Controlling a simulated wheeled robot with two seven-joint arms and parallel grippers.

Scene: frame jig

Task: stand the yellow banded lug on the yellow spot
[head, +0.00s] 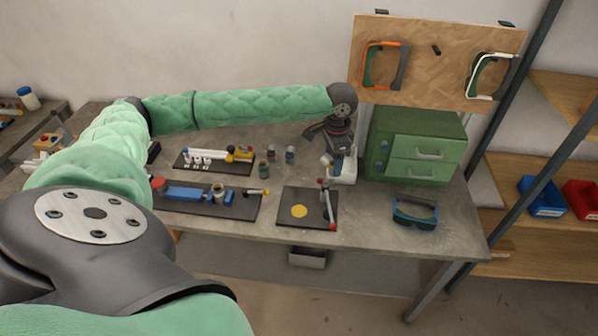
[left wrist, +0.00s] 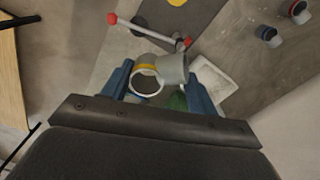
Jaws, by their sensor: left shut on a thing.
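The yellow banded lug (left wrist: 174,67) is a grey hollow cylinder with a yellow band, held between the blue fingers of my left gripper (left wrist: 160,78). In the head view, my left gripper (head: 338,158) is at the back right of the dark plate (head: 288,222); the lug is hard to make out there. The yellow spot (head: 299,211) lies bare on that plate; part of it shows at the top of the left wrist view (left wrist: 177,2). My right gripper is not in view.
A red-tipped rod fixture (head: 329,205) rises at the plate's right side, between gripper and spot. A white object (head: 346,173) stands beneath the gripper. Goggles (head: 414,212) and a green drawer cabinet (head: 415,145) are to the right.

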